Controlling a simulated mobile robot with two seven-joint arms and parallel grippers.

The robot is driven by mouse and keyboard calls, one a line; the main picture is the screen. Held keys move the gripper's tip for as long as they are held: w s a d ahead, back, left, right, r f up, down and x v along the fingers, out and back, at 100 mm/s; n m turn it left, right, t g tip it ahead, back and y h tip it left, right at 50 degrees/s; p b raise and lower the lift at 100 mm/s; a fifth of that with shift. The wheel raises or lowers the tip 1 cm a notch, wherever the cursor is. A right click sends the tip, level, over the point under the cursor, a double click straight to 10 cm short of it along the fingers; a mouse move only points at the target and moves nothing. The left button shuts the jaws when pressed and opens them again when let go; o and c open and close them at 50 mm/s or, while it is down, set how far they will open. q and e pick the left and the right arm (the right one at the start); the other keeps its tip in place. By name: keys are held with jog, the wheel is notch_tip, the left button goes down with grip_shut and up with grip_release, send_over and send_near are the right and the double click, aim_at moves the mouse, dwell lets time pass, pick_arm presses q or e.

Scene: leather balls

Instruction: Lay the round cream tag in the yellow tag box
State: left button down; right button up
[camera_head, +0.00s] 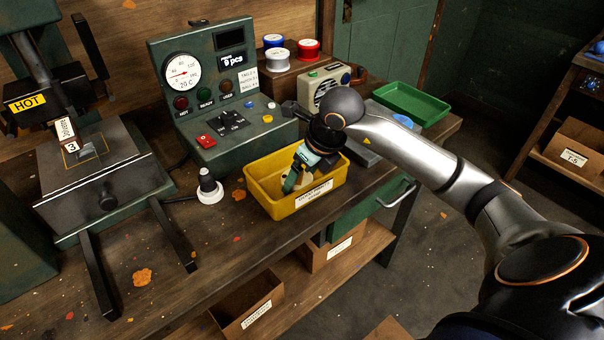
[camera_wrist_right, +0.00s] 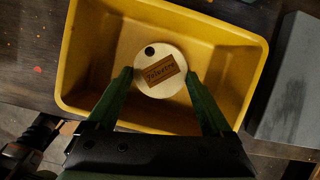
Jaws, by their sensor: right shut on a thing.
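The yellow tag box (camera_head: 262,195) stands on the wooden bench near its front edge, with a white label on its front wall. It fills most of the right wrist view (camera_wrist_right: 85,50). My right gripper (camera_head: 290,184) reaches down into the box. In the right wrist view its two green fingers (camera_wrist_right: 161,80) are shut on the round cream tag (camera_wrist_right: 150,50), one at each side. The tag has a dark hole and a brown printed label. It is inside the box outline; I cannot tell whether it touches the floor. My left gripper is not in view.
A green control panel (camera_head: 215,110) with a gauge stands behind the box. A grey block (camera_wrist_right: 290,85) lies right of the box. A green tray (camera_head: 412,103) is farther back.

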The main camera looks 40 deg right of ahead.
jog(key=o, duration=1.1)
jog(key=shift+f, duration=0.15)
jog(key=shift+r, duration=0.45)
jog(key=p+v, duration=0.1)
jog(key=v, duration=1)
jog(key=shift+s+r, duration=0.2)
jog(key=shift+s, duration=0.1)
